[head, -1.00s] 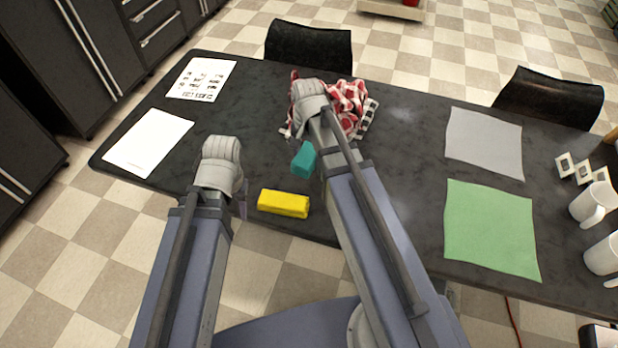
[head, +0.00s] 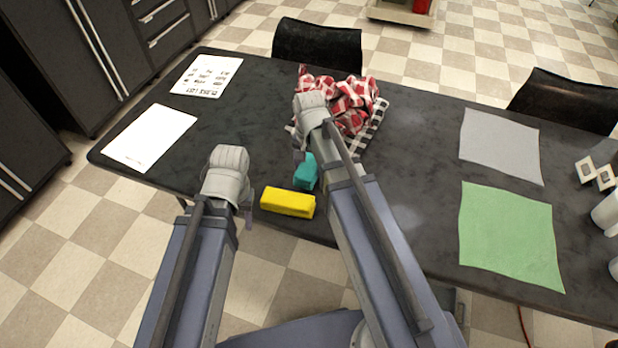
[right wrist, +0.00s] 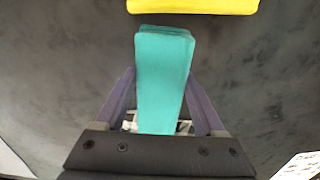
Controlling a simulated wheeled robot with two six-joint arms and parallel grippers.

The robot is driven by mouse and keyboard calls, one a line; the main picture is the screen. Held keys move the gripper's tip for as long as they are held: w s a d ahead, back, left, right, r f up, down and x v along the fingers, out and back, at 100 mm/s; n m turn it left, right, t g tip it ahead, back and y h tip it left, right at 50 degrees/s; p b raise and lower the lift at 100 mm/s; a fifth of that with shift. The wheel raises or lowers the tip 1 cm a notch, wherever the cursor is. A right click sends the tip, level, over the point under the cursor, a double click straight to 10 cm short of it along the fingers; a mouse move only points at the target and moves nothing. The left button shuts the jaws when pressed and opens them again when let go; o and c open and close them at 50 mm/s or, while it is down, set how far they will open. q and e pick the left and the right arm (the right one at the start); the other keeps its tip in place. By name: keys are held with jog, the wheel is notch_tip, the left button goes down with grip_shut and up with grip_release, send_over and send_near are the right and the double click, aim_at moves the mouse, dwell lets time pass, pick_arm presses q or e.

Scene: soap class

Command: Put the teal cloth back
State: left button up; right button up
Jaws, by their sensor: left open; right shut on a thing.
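The teal cloth (head: 305,172) looks like a small folded block. My right gripper (right wrist: 163,110) is shut on it, with one finger at each side in the right wrist view. In the head view my right arm hides part of it. A yellow block-shaped piece (head: 288,202) lies on the dark table close by, nearer the front edge; it also shows at the top of the right wrist view (right wrist: 193,5), apart from the teal cloth. My left gripper (head: 247,212) is open and empty, left of the yellow piece by the table's front edge. I cannot tell whether the teal cloth touches the table.
A crumpled red-and-white checked cloth (head: 352,100) lies behind my right gripper. A green cloth (head: 511,236) and a grey cloth (head: 500,145) lie flat at right. A printed sheet (head: 206,76) and a blank sheet (head: 150,137) lie at left. White mugs (head: 607,214) stand far right.

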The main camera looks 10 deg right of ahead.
aim_at(309, 164)
jog(key=shift+f+b, duration=1.8)
jog(key=shift+b, duration=0.05)
jog(key=shift+f, duration=0.1)
jog(key=shift+f, duration=0.15)
jog(key=o, duration=1.2)
jog(key=shift+c, duration=0.2)
jog(key=shift+r, duration=0.2)
notch_tip(309, 164, up, 12)
jog(key=p, duration=1.2)
jog(key=shift+r, duration=0.1)
jog(key=s+a+n+h, duration=0.1)
jog(key=s+a+n, duration=0.8)
jog(key=s, duration=0.3)
jog(key=shift+s+a+n, duration=0.2)
jog(key=shift+s+n, duration=0.2)
jog(key=shift+n, duration=0.4)
